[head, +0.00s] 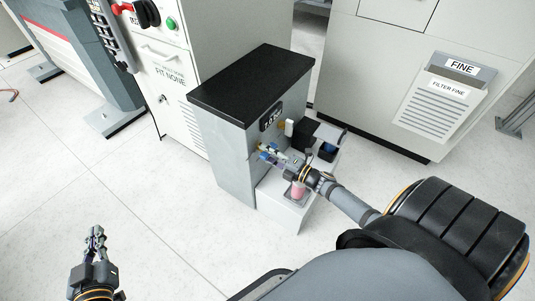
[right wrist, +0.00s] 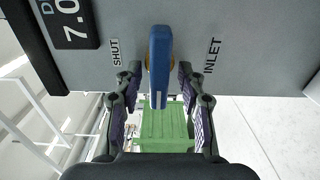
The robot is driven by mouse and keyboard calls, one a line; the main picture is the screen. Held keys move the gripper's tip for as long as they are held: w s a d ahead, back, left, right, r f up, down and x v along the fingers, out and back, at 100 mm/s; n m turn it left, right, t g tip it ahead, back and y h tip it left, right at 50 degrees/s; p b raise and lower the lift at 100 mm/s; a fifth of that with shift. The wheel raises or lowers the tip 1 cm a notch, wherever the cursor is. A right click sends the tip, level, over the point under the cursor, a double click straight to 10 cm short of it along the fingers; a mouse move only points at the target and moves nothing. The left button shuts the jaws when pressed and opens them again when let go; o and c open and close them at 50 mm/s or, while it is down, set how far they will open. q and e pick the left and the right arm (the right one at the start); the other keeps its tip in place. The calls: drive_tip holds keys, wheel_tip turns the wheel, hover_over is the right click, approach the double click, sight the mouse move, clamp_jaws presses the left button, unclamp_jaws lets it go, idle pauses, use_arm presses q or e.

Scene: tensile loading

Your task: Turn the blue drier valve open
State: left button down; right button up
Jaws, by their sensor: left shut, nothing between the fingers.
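The blue drier valve handle (right wrist: 160,65) is a flat lever on the grey front panel of the drier (right wrist: 240,70). It stands upright in the right wrist view, with a SHUT label (right wrist: 115,53) to its left and an INLET label (right wrist: 212,56) to its right. My right gripper (right wrist: 160,85) is open, with one finger on each side of the lever and a gap on both sides. In the head view, my right gripper (head: 268,153) is at the front of the drier and partly hides the valve. My left gripper (head: 96,236) is shut and empty, low above the floor.
The drier has a black top (head: 255,82) and a display (head: 271,116). A pink item (head: 298,190) and a black box (head: 327,151) with something blue sit on the low ledge before it. Large cabinets stand behind. The floor at left is clear.

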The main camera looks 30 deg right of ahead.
drive_tip(key=shift+s, duration=0.1)
drive_tip(key=shift+s+d, duration=0.15)
drive_tip(key=shift+s, duration=0.15)
drive_tip(key=v, duration=1.1)
